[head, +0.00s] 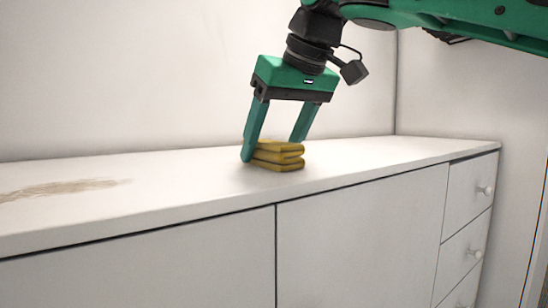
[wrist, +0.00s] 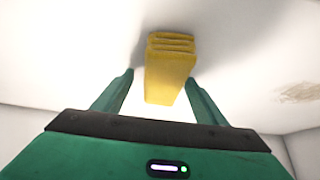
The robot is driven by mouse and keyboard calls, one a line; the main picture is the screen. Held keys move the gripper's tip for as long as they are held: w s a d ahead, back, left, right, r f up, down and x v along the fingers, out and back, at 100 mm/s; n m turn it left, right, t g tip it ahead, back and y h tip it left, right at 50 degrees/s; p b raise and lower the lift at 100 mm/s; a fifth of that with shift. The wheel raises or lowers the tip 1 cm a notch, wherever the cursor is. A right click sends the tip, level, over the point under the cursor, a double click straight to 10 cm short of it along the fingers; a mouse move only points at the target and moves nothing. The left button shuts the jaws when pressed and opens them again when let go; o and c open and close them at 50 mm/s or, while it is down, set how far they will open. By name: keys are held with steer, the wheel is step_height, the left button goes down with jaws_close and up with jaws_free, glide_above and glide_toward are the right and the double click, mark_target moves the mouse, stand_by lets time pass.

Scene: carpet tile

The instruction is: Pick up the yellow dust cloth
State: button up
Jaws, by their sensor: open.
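The yellow dust cloth (head: 279,155) lies folded in a thick stack on top of the white cabinet. It also shows in the wrist view (wrist: 170,75), between and beyond the fingertips. My gripper (head: 272,148) is open and reaches down over the cloth from above. In the head view the left finger stands beside the cloth's left side, its tip low near the cabinet top. The right finger is behind the cloth, its tip partly hidden. In the wrist view a gap shows between the cloth and the left finger, and the right finger is closer to it.
The white cabinet (head: 350,160) has a long flat top with a wall behind it. A brownish smudge (head: 60,189) marks the top at the left. Drawers with round knobs (head: 487,190) are at the right end. The top around the cloth is clear.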

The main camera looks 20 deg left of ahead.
mark_target(265, 141)
steer(key=c, duration=1.1)
steer(key=shift+c, duration=0.2)
steer(key=shift+r, duration=2)
steer(key=s+a+r, duration=0.2)
steer(key=s+r, duration=0.5)
steer(key=s, duration=0.4)
steer(key=shift+s+r, duration=0.2)
steer(key=shift+o, duration=0.6)
